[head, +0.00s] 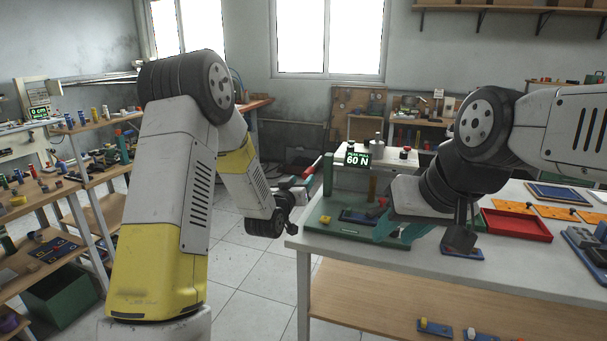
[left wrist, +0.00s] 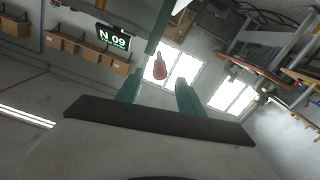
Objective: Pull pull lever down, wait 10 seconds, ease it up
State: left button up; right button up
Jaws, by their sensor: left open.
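The pull lever's red handle (head: 308,172) sticks out to the left of a green post (head: 328,174) on a green base (head: 340,228) at the table's near left corner. In the left wrist view, the red handle (left wrist: 160,67) shows between and just past the two teal fingertips of my open left gripper (left wrist: 159,82). I see a gap on both sides of it; the depth is unclear. In the head view, my left gripper (head: 298,190) is small and partly hidden, close to the handle. My right gripper (head: 401,230) has its teal fingers apart, over the base's right side.
A display (head: 357,159) reads 60 N beside the post. A red tray (head: 517,225) and orange boards (head: 555,211) lie further right on the white table (head: 450,285). Shelves with small parts stand at the left. Open floor (head: 250,280) lies left of the table.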

aim_at(309, 173)
pick_arm(q)
jog(key=shift+w+d+f, duration=0.2)
jog(key=shift+w+f, duration=0.05)
jog(key=shift+w, duration=0.1)
jog(key=x, duration=0.7)
jog(key=shift+w+r, duration=0.1)
grip_shut()
dwell(1.1)
